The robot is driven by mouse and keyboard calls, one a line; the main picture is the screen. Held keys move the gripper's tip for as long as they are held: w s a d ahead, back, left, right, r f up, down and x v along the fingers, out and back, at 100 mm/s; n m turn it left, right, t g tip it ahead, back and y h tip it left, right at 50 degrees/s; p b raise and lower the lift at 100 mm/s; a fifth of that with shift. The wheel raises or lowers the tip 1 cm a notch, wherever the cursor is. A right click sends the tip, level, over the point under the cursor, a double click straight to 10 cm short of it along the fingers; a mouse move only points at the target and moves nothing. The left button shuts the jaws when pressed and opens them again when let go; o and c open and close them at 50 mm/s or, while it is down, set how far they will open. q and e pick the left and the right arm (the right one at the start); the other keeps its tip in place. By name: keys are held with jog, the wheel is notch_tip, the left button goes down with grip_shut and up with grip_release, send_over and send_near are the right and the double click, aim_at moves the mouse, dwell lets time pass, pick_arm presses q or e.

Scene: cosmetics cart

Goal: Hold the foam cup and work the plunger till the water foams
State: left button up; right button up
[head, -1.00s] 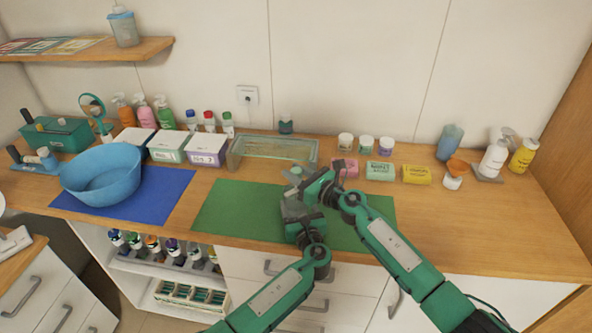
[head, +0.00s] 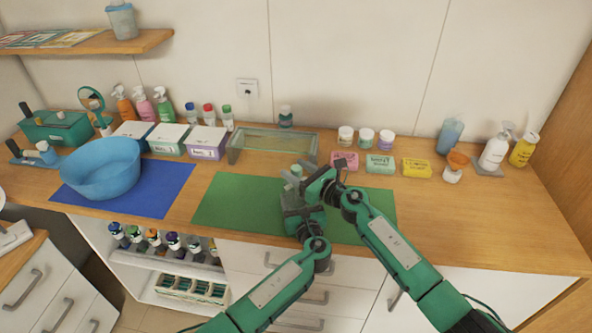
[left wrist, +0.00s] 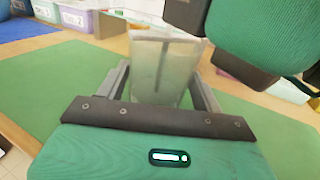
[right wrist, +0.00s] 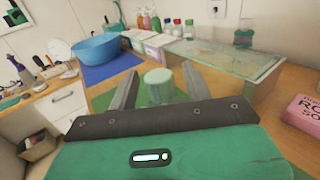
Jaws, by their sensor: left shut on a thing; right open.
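The foam cup (left wrist: 180,72) is a clear, squarish vessel with a grey plunger rod (left wrist: 161,66) inside. My left gripper (head: 291,192) is shut on it above the green mat (head: 235,205). The cup stands roughly upright, partly hidden by the grippers in the head view. The plunger's pale green round knob (right wrist: 158,84) shows in the right wrist view. It appears between the fingers of my right gripper (right wrist: 157,78), which is open. In the head view my right gripper (head: 304,170) is just above and right of the cup. I cannot make out foam in the cup.
A glass-topped tray (head: 233,150) lies behind the mat. A pink soap box (head: 344,160) and other boxes stand to its right. A blue bowl (head: 100,178) sits on a blue mat (head: 165,190) at the left. The counter's right front is clear.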

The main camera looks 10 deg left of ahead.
jog(key=v, duration=1.1)
jog(key=shift+d, duration=0.2)
jog(key=shift+s, duration=0.1)
jog(key=shift+w+n+g+y, duration=1.4)
jog(key=shift+w+n+g, duration=0.8)
jog(key=shift+g, duration=1.1)
jog(key=x, duration=1)
jog(key=shift+w+f, duration=0.1)
grip_shut()
